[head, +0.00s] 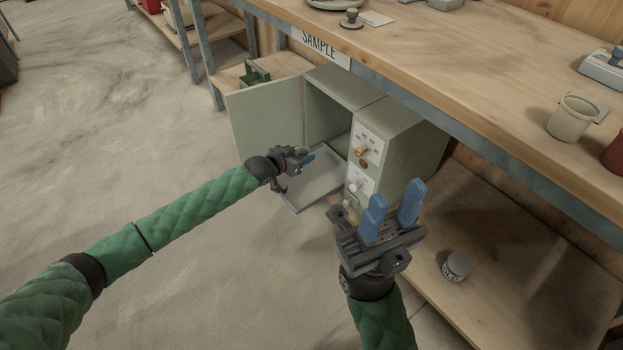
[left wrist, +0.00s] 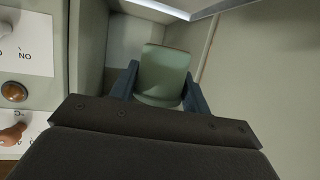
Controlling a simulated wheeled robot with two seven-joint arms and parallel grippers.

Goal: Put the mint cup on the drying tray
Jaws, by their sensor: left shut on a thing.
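The mint cup (left wrist: 165,72) sits between the two blue fingers of my left gripper (left wrist: 158,85) in the left wrist view. In the head view my left gripper (head: 304,158) is shut on it above the grey drying tray (head: 322,181), and the cup is mostly hidden there. The tray sticks out of the open green cabinet. I cannot tell the exact gap between cup and tray. My right gripper (head: 393,198) is open and empty, fingers pointing up, in front of the cabinet's control side.
The cabinet door (head: 268,125) stands open at the left. The control panel (head: 364,160) has knobs and a lamp. A wooden bench (head: 470,70) overhangs it, bearing a cream cup (head: 570,120).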

